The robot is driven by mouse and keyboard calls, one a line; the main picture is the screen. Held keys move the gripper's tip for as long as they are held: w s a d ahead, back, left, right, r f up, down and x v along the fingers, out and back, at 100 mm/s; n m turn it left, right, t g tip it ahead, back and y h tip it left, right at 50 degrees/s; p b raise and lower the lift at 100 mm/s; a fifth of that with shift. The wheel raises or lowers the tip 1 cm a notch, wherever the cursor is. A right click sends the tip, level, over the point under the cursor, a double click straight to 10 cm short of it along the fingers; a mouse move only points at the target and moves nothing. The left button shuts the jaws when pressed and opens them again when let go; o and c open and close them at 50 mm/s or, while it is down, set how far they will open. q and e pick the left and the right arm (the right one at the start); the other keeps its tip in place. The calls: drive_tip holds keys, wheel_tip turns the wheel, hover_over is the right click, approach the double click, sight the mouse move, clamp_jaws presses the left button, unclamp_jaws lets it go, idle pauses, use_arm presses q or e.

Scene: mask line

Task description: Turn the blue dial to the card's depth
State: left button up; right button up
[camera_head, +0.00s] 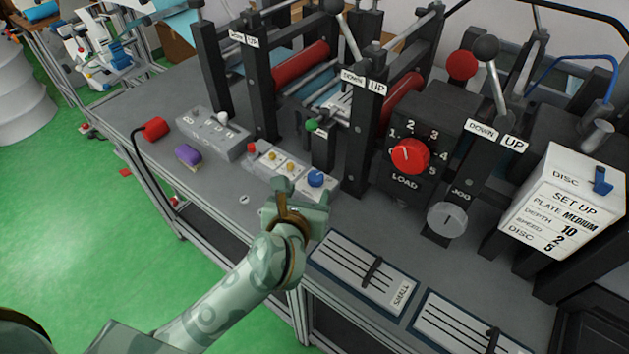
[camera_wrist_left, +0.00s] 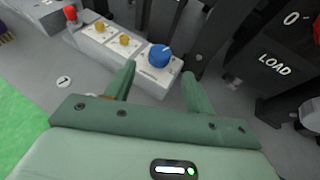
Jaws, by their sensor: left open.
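The blue dial (camera_head: 315,179) is a small round knob on the right end of a pale control box, and it also shows in the left wrist view (camera_wrist_left: 159,55) with a light pointer mark. My left gripper (camera_head: 290,208) is just in front of the box. In the left wrist view its green fingers (camera_wrist_left: 158,82) are apart, with the dial beyond and between them, not gripped. The card (camera_head: 563,212) at the right reads SET UP, plate MEDIUM, depth 10, speed 2, disc 5. The dial's scale is too small to read. My right gripper is not visible.
A red LOAD dial (camera_head: 410,156) is on a black panel to the right. Black posts and levers with DOWN/UP labels (camera_head: 366,82) rise behind the box. A slotted plate marked SMALL (camera_head: 362,272) lies right of my left arm. A purple block (camera_head: 188,155) lies left.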

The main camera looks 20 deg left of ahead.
sight(314, 179)
use_arm(q)
drive_tip(key=b+x, duration=0.1)
drive_tip(key=x, duration=0.6)
drive_tip(key=shift+d, duration=0.1)
drive_tip(key=c, duration=1)
drive_tip(key=shift+h, duration=0.3)
